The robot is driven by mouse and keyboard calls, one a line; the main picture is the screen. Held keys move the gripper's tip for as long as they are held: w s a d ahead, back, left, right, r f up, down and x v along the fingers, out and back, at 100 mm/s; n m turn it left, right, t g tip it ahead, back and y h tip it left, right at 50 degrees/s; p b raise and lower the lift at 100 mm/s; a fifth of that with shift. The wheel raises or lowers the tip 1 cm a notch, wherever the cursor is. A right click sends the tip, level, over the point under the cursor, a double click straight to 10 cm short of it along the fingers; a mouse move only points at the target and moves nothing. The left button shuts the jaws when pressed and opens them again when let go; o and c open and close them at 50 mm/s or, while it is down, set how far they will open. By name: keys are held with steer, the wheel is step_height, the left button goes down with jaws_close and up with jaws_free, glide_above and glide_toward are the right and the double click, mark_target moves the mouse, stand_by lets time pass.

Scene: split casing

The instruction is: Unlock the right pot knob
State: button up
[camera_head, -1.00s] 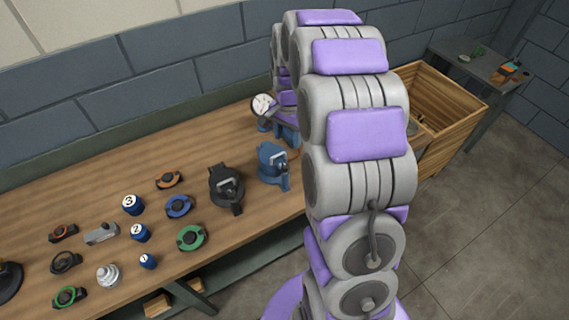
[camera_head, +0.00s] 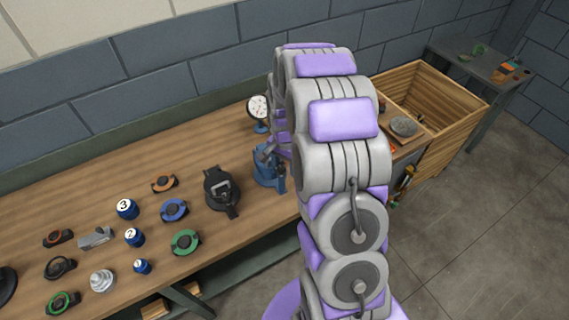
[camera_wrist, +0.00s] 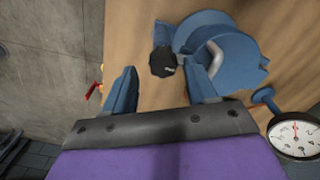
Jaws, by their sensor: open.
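The blue pot (camera_head: 268,177) stands near the right end of the workbench, with my arm just to its right and its upper part partly covered by my gripper. In the wrist view the blue pot (camera_wrist: 242,45) has a grey curved handle on top. A black knob (camera_wrist: 163,61) sticks out at its left side. My gripper (camera_wrist: 160,68) is open, its two blue fingers apart with the knob showing between and just beyond the tips. I cannot tell whether the fingers touch it.
A dial gauge (camera_head: 259,108) stands behind the blue pot; it is close to my right finger's side in the wrist view (camera_wrist: 295,135). A black pot (camera_head: 221,188) stands to the left, then several rings and numbered blue cylinders. A wooden crate (camera_head: 450,90) is at right.

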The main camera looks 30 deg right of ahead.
steer(key=shift+a+r, duration=0.1)
steer(key=shift+a, duration=0.5)
steer(key=shift+c, duration=0.7)
steer(key=shift+a, duration=0.45)
steer(key=c, duration=0.3)
steer(key=shift+d, duration=0.5)
steer(key=c, duration=0.6)
